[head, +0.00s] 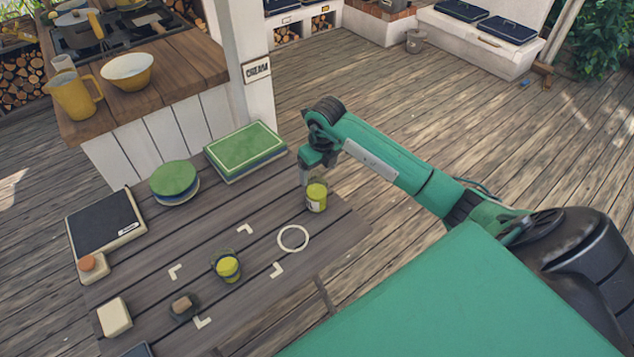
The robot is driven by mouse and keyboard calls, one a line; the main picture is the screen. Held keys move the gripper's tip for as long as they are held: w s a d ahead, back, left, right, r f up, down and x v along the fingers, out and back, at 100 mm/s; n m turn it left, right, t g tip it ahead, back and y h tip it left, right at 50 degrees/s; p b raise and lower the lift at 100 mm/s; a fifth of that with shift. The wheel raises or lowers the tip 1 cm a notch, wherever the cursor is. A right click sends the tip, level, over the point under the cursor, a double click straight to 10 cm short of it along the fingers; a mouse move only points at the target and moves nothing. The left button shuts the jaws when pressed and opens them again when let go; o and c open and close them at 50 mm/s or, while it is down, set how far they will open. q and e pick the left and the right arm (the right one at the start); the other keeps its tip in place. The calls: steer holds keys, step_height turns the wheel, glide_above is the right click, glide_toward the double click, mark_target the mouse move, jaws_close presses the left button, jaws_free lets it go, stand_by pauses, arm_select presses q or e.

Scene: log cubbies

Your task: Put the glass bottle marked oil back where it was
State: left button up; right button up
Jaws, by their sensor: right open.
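A glass bottle or jar with yellow-green contents and a pale label (317,198) stands upright on the wooden table near its right corner. The writing on it is too small to read. My right gripper (314,180) points down at its top and is open; its fingers partly hide the top, and I cannot tell whether they touch it. A white ring mark (281,240) lies on the table nearer to me, empty. A small glass with yellow-green contents (227,267) stands between white corner marks. My left gripper is not in view.
A green-lidded box (246,148), a round green-topped stack (174,180), a dark flat slab (105,222) and a cream block (114,317) are on the table. A white post (243,60) rises behind it. The table between ring and box is clear.

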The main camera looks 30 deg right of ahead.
steer(key=shift+s+r, duration=0.15)
steer(key=shift+r, duration=0.7)
steer(key=shift+s+r, duration=0.1)
steer(key=shift+r, duration=0.75)
